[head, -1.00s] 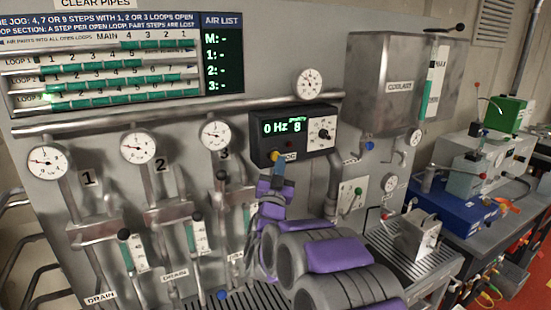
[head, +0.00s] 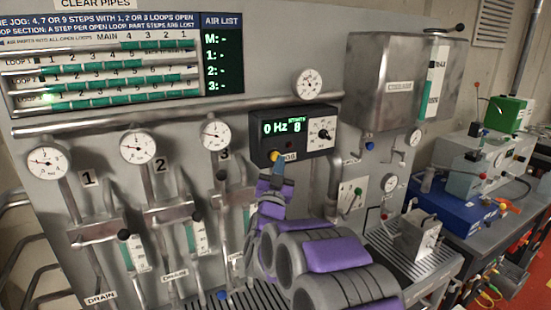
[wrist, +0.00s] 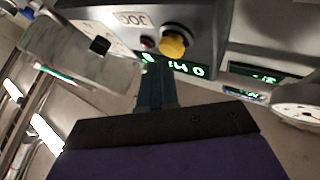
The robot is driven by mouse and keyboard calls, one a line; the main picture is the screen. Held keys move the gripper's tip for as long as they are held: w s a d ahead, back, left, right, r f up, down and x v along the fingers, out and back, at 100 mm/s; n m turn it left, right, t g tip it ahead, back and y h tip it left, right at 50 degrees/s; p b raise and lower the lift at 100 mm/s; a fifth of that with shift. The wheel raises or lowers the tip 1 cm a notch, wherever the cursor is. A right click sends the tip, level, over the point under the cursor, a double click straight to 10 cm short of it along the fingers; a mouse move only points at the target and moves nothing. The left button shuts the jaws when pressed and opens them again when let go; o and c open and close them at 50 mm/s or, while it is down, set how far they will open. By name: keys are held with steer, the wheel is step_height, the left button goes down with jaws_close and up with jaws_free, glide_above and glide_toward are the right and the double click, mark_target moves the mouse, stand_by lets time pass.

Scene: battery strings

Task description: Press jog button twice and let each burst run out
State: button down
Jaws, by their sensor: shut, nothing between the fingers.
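The black control box (head: 293,135) on the panel reads 0 Hz and STARTS 8 in green. A yellow knob (head: 274,155) is at its lower left, beside the JOG label (head: 289,156). In the wrist view the box is upside down: a small red button (wrist: 148,43) sits between the JOG label (wrist: 132,19) and the yellow knob (wrist: 175,41). My gripper (head: 281,166) is shut and empty, its tip just below the button area. The wrist view shows the gripper (wrist: 155,70) tip near the red button, seemingly short of it; contact cannot be told.
The air list (head: 222,52) shows dashes on every line. Several gauges, such as the one by pipe 3 (head: 215,135), stand left of the box. A coolant tank (head: 398,85) hangs at the right. A bench with a blue case (head: 455,205) stands farther right.

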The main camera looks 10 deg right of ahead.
steer(key=shift+w, duration=0.2)
steer(key=shift+w+a, duration=0.2)
steer(key=shift+w, duration=0.3)
stand_by(1.0)
steer(key=shift+s, duration=0.1)
steer(key=shift+s+d, duration=0.3)
steer(key=shift+s, duration=0.55)
steer(key=s, duration=0.1)
steer(key=s+d+b, duration=0.1)
steer(key=s, duration=0.2)
steer(key=shift+s+d, duration=0.3)
steer(key=shift+s, duration=0.05)
steer(key=shift+a, duration=0.1)
